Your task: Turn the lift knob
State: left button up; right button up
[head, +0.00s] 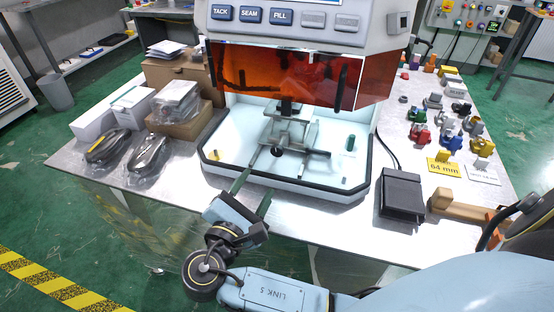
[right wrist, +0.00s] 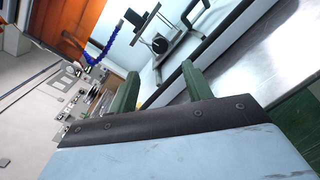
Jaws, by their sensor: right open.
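The machine (head: 300,75) has an amber shield and a white tray-like base. A small metal stage (head: 296,136) stands inside it. A round black knob (head: 277,150), which looks like the lift knob, sits at the stage's front. It also shows beyond my fingers in the right wrist view (right wrist: 160,45). My right gripper (head: 258,182) is open and empty in front of the base's front edge, apart from the knob. Its two green fingers show in the right wrist view (right wrist: 161,73). My left gripper is not in view.
Bagged black items (head: 150,154) and boxes (head: 178,72) stand left. Several coloured parts (head: 450,140) and a yellow 64 mm card (head: 444,167) are at the right. The base's raised black rim (head: 290,181) lies between gripper and stage.

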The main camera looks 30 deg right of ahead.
aim_at(276, 153)
jog(key=b+x, duration=0.2)
jog(key=x, duration=1.1)
jog(key=shift+w+d, duration=0.1)
jog(key=shift+d, duration=0.05)
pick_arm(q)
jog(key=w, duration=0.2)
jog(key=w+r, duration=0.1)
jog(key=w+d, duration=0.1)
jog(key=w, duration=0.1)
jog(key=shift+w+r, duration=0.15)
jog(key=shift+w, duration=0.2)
pick_arm(e)
jog(key=c, duration=1)
jog(key=shift+o, duration=0.2)
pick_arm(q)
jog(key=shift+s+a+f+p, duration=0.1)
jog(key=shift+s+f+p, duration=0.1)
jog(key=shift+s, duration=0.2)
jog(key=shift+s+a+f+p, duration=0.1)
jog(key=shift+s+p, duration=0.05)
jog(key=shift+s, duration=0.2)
pick_arm(e)
jog(key=shift+m, duration=0.7)
